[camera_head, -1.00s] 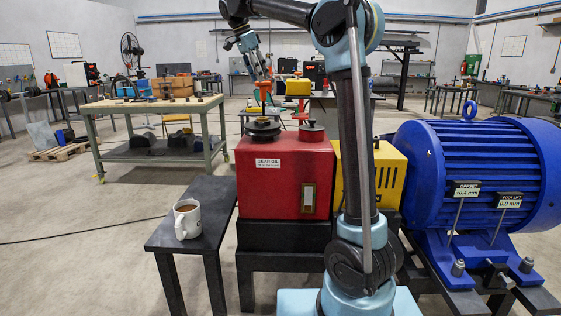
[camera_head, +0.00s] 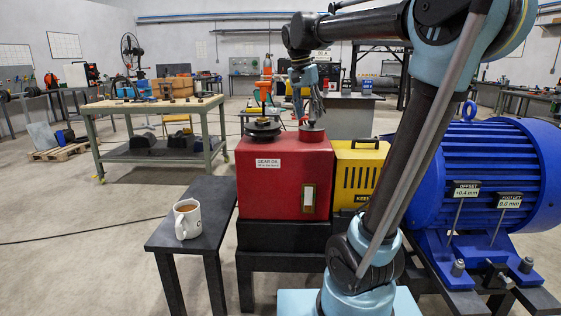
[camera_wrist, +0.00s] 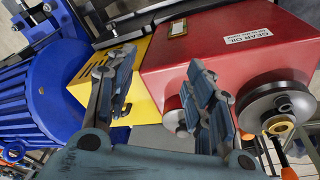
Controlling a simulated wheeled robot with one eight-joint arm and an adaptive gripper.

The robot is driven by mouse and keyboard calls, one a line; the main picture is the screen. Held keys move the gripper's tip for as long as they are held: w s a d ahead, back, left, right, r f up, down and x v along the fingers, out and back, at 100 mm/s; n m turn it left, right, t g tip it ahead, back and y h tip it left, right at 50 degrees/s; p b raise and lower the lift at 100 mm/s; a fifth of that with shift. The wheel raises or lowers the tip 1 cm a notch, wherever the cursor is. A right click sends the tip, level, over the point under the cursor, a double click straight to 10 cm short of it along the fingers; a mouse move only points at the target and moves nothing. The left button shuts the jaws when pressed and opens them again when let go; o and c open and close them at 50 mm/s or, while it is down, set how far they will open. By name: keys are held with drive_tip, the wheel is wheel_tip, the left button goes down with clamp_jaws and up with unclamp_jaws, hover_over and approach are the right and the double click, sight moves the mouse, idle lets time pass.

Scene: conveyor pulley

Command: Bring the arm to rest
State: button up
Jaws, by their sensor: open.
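My gripper (camera_head: 309,115) hangs fingers-down in the head view, in line with the right part of the red gear-oil box (camera_head: 270,180). It looks empty. Whether it touches the small red cap on that box cannot be told from the head view. In the wrist view its two fingers (camera_wrist: 160,72) are spread apart with nothing between them. The red box (camera_wrist: 190,50) and the yellow box (camera_wrist: 140,75) show behind them. My arm rises from its base, leans right to the elbow and reaches back left to the wrist.
A dark pulley (camera_head: 263,129) sits on the red box; it also shows in the wrist view (camera_wrist: 277,105). A yellow box (camera_head: 359,172) and blue motor (camera_head: 500,165) stand right. A white mug (camera_head: 187,219) stands on a dark side table (camera_head: 215,198).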

drive_tip(key=s+d+f+n+y, duration=0.1)
drive_tip(key=s+d+f+n, duration=0.2)
drive_tip(key=s+f, duration=0.9)
drive_tip(key=s+d+f+n+y, duration=0.1)
drive_tip(key=s+d+f+n, duration=0.3)
drive_tip(key=s+f, duration=0.8)
wheel_tip(320, 180, down, 7)
drive_tip(key=d, duration=0.2)
drive_tip(key=shift+s+d+f+t, duration=0.15)
drive_tip(key=shift+s+d+t, duration=0.15)
drive_tip(key=shift+t, duration=0.1)
drive_tip(key=c, duration=0.3)
drive_tip(key=shift+s, duration=0.1)
drive_tip(key=shift+c, duration=0.3)
